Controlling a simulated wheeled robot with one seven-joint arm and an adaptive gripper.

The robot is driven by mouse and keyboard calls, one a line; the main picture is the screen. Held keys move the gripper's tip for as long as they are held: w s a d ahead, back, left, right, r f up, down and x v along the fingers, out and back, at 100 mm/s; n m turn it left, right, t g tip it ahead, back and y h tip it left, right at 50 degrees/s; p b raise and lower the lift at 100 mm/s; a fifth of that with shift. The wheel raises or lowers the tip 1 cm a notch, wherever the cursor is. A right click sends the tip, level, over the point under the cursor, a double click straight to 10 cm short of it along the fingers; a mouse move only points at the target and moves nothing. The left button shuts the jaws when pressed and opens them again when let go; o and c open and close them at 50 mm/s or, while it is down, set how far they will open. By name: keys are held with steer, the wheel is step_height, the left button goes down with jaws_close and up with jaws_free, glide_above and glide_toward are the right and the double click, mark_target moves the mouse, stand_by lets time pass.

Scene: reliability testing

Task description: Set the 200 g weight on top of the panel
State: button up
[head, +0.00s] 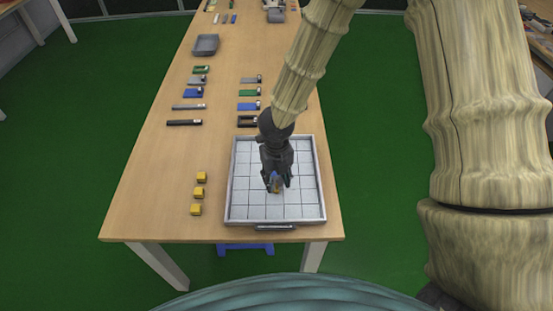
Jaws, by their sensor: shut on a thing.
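My gripper (279,186) is over the middle of a pale square-gridded panel with a raised grey rim (322,180).
The wooden table (150,195) is bare around the yellow blocks. Farther back lie rows of small coloured pieces (193,92) and a grey tray (205,45). A dark handle (274,226) is at the panel's front rim. A blue stool (246,249) shows below the front edge.

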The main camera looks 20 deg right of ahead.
steer(key=w+d+p, duration=0.1)
steer(key=w, duration=0.2)
steer(key=w+d+p, duration=0.1)
steer(key=w, duration=0.2)
steer(key=w+d+f+p, duration=0.1)
steer(key=w, duration=0.2)
steer(key=shift+w, duration=0.25)
steer(key=shift+f+p, duration=0.9)
steer(key=shift+f, duration=0.85)
steer(key=o, duration=1.1)
steer(key=shift+f, duration=0.15)
steer(key=shift+o, duration=0.2)
step_height(320, 180, up, 12)
steer(key=b, duration=0.2)
steer(key=shift+r, duration=0.2)
